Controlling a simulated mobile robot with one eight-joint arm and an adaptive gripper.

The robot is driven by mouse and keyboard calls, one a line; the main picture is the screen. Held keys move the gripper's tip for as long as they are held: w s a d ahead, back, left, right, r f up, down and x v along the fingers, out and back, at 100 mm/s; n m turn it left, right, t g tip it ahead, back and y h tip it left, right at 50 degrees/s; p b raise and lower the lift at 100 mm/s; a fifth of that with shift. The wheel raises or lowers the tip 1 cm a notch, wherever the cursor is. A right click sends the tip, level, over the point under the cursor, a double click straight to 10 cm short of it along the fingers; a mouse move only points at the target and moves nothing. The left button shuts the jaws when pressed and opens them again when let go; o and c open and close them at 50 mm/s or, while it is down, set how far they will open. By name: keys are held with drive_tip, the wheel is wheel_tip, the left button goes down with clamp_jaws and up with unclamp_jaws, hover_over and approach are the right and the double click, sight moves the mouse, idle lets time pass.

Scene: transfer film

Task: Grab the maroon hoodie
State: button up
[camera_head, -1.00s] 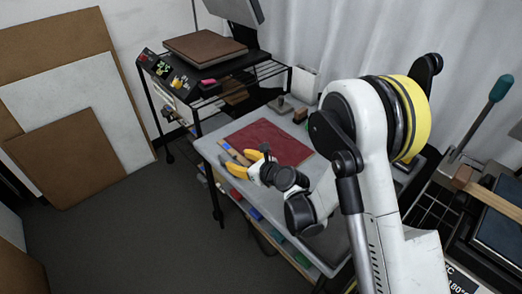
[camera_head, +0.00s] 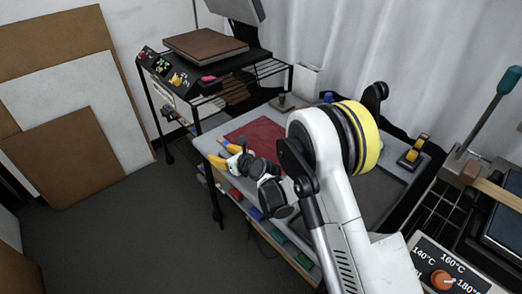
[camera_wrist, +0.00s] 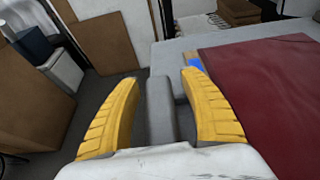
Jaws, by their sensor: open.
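The maroon hoodie (camera_head: 257,134) shows as a flat maroon cloth on the grey table (camera_head: 207,143); no hood or sleeves can be made out. In the head view, my arm hides its right part. It also fills the right of the wrist view (camera_wrist: 270,85), where it runs out of the picture. My gripper (camera_head: 222,154) has yellow fingers, open and empty, at the table's front left edge, in front of the cloth. In the wrist view my gripper (camera_wrist: 160,80) has its fingers apart, with the cloth to the right of the right finger.
A heat press with a brown plate (camera_head: 205,45) stands on a black rack (camera_head: 285,75) behind the table. Brown and white boards (camera_head: 75,150) lean on the left wall. A control panel (camera_head: 445,275) is at front right. The floor left of the table is clear.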

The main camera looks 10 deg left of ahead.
drive_tip(key=shift+c, duration=0.5)
drive_tip(key=shift+r, duration=0.1)
clamp_jaws()
